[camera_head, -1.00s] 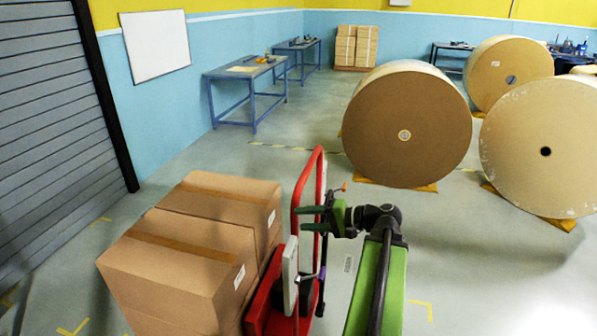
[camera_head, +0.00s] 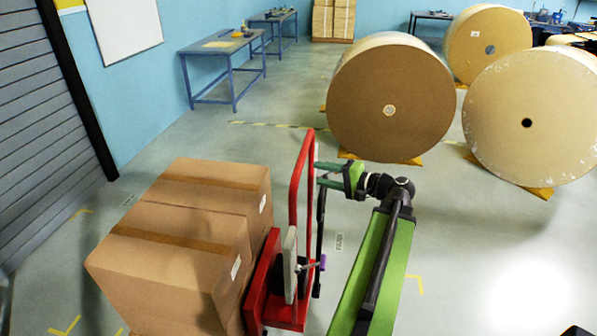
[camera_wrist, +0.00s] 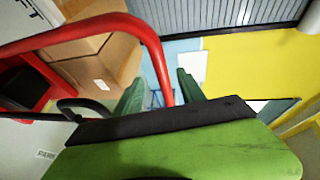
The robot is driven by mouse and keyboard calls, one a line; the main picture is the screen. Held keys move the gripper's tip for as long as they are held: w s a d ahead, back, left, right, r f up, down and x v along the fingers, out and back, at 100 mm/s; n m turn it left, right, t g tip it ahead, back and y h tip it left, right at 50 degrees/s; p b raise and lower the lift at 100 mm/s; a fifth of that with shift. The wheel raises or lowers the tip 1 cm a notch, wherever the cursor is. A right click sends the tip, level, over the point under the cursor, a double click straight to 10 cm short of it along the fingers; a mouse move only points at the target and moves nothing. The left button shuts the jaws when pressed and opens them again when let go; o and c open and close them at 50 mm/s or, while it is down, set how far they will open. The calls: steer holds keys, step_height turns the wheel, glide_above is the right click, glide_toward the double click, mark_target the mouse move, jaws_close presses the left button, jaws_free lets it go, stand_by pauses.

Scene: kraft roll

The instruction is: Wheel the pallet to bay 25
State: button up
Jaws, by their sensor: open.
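Brown cartons (camera_head: 180,235) are stacked at the lower left of the head view, with the pallet under them out of sight. A red pallet truck (camera_head: 262,285) stands against their right side, its tall red loop handle (camera_head: 297,190) upright. My green gripper (camera_head: 320,173) is open, its fingers pointing left at the handle's right side. In the wrist view the red handle (camera_wrist: 150,38) curves across and runs down between the two green fingers (camera_wrist: 160,85); I cannot tell if they touch it. The cartons also show there (camera_wrist: 95,60). No bay number is readable.
Large paper rolls (camera_head: 390,100) stand on the right, on yellow wedges. Blue workbenches (camera_head: 222,65) line the left wall, beside a grey shutter (camera_head: 45,140). Yellow corner marks (camera_head: 65,327) and a small illegible floor label (camera_head: 339,242) show. The middle floor is clear.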

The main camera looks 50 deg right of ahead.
mark_target(298, 169)
steer(key=b+x, duration=0.1)
steer(key=x, duration=0.8)
steer(key=shift+w+f, duration=0.1)
steer(key=shift+w, duration=0.3)
steer(key=shift+c, duration=0.5)
jaws_close()
